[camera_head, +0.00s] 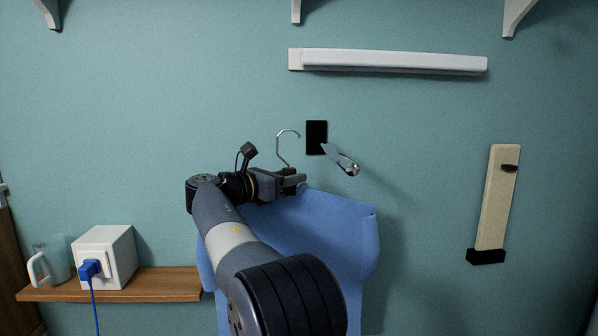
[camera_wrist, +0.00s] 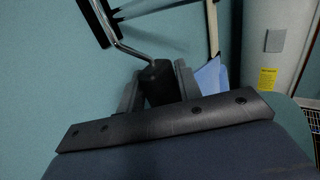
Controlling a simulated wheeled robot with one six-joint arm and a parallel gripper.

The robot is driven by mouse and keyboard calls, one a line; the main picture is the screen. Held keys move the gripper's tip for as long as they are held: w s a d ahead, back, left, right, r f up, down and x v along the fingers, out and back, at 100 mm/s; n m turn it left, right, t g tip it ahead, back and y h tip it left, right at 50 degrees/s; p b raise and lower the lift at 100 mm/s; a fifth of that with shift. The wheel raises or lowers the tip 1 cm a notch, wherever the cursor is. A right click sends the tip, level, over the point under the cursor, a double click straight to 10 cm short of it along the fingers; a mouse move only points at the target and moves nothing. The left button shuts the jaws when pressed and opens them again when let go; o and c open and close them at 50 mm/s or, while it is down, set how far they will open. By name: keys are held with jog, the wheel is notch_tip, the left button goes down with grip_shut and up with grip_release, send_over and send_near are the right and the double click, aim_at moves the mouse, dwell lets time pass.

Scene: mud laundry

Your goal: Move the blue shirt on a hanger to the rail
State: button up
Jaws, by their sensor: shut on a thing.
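The blue shirt (camera_head: 335,225) hangs against the teal wall, partly hidden behind my arm. My gripper is shut on the dark neck of the hanger, which shows between the fingers in the wrist view (camera_wrist: 158,85). A silver rod (camera_head: 341,160) juts out from a black wall plate (camera_head: 316,137), just right of the hook; it looks like the rail. The hook appears apart from the rod in the head view. A light blue patch of shirt (camera_wrist: 208,77) shows beyond the fingers.
A white bar (camera_head: 390,61) is fixed higher on the wall. A pale board (camera_head: 496,200) with black fittings is at right. A wooden shelf (camera_head: 120,284) at lower left bears a white box (camera_head: 104,256) and a glass mug (camera_head: 50,262).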

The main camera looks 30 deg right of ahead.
jog(key=shift+w+a+r+p, duration=0.1)
jog(key=shift+w+a+p, duration=0.2)
jog(key=shift+a, duration=0.2)
jog(key=shift+w+a+r+p, duration=0.1)
jog(key=shift+w+a+p, duration=0.1)
jog(key=shift+a+p, duration=0.25)
jog(key=shift+w+a+f, duration=0.1)
jog(key=shift+w+a, duration=0.15)
jog(key=shift+a, duration=0.35)
jog(key=shift+w+a+f, duration=0.1)
jog(key=shift+w+a, duration=0.15)
jog(key=shift+a, duration=0.35)
